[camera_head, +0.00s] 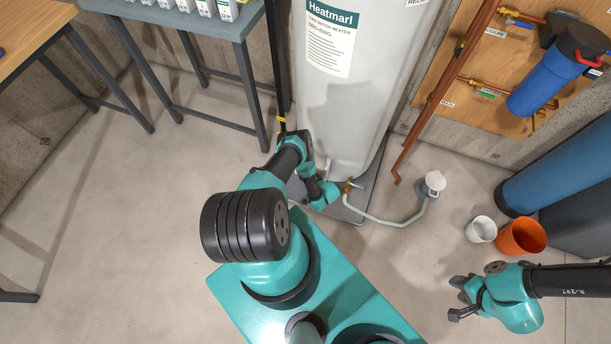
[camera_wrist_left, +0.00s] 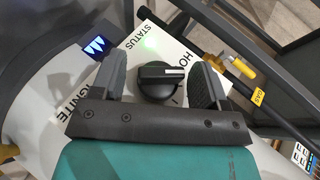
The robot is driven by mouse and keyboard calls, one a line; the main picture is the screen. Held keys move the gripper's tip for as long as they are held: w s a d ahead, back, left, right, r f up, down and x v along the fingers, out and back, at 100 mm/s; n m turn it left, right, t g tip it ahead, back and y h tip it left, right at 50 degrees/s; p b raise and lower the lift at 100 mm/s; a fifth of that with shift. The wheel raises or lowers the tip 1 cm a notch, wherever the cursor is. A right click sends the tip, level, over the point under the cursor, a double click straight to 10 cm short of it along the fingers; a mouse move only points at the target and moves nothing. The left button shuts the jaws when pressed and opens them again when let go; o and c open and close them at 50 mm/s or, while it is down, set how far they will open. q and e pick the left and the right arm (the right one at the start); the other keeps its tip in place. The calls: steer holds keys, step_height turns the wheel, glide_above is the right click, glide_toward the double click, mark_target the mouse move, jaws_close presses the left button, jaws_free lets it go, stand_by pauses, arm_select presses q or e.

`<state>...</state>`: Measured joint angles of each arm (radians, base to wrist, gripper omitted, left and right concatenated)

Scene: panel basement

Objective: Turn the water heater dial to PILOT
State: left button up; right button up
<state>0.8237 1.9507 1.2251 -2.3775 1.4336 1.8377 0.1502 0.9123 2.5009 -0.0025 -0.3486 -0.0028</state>
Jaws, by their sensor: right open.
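The white water heater (camera_head: 360,90) stands at the back centre in the head view. In the left wrist view, its control panel (camera_wrist_left: 180,40) carries a round black dial (camera_wrist_left: 155,82) with a white mark pointing right. HO..., STATUS and IGNITE lettering shows around it; I see no PILOT label. My left gripper (camera_wrist_left: 157,80) is open, one finger on each side of the dial, with visible gaps and no clear contact. In the head view its fingers are hidden behind my arm. My right gripper (camera_head: 461,297) is open and empty above the floor at lower right.
A yellow gas valve (camera_wrist_left: 243,68) and dark pipe run right of the panel. A pale drain hose (camera_head: 385,221) reaches a floor drain (camera_head: 434,184). A white bucket (camera_head: 481,230) and an orange bucket (camera_head: 521,237) stand at right. The left floor is clear.

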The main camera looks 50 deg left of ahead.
arm_select(q)
steer(key=v, duration=1.7)
steer(key=shift+d, duration=0.15)
steer(key=shift+r, duration=0.15)
steer(key=shift+c, duration=0.2)
